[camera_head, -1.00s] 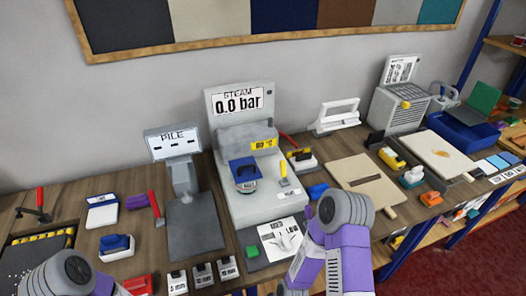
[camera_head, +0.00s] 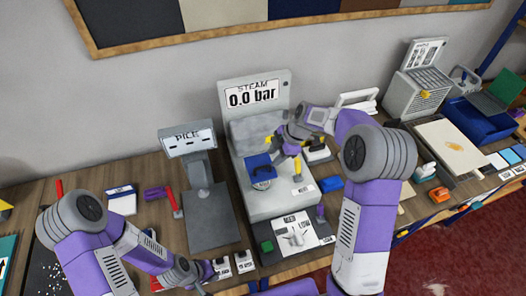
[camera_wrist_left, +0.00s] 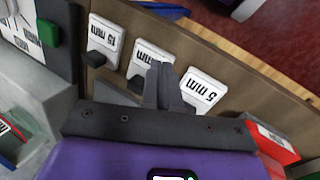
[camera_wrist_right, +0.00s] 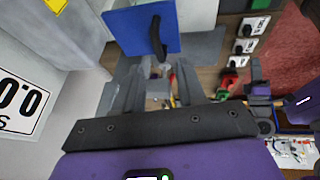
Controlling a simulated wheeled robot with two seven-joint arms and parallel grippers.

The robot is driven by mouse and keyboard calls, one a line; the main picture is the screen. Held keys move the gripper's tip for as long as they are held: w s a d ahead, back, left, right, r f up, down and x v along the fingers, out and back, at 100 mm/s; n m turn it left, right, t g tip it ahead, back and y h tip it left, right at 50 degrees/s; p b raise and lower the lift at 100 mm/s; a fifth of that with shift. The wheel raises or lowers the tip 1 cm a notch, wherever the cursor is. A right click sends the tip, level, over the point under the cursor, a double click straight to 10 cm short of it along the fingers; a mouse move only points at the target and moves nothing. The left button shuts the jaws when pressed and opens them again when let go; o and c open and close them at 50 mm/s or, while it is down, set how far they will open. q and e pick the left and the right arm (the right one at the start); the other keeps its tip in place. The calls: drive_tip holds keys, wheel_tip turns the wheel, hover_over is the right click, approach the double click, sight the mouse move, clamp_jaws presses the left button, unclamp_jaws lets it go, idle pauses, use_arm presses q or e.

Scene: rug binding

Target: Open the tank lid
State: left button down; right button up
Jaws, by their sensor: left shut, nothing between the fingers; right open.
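The steam unit (camera_head: 267,203) shows "0.0 bar" on its panel. My left gripper (camera_wrist_left: 167,82) is shut and empty, low over the front of the table by the labelled thickness blocks (camera_wrist_left: 152,62).
A grey stand with a "PILE" display (camera_head: 187,139) stands left of the steam unit. A red lever (camera_head: 172,200) stands beside it. A yellow-handled lever (camera_head: 297,168) is on the steam unit near my right gripper.

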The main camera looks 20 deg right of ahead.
sight(264, 166)
use_arm(q)
drive_tip(key=shift+w, duration=0.1)
drive_tip(key=shift+f+b, duration=0.85)
use_arm(e)
drive_tip(key=shift+n, duration=0.3)
drive_tip(key=x, duration=0.5)
drive_tip(key=shift+w+a+f, duration=0.15)
drive_tip(key=shift+a+f, duration=0.05)
drive_tip(key=shift+a, duration=0.05)
use_arm(q)
drive_tip(key=shift+f, duration=0.1)
use_arm(e)
drive_tip(key=shift+w+a+f, duration=0.1)
drive_tip(key=shift+a+f, duration=0.1)
drive_tip(key=shift+f, duration=0.3)
clamp_jaws()
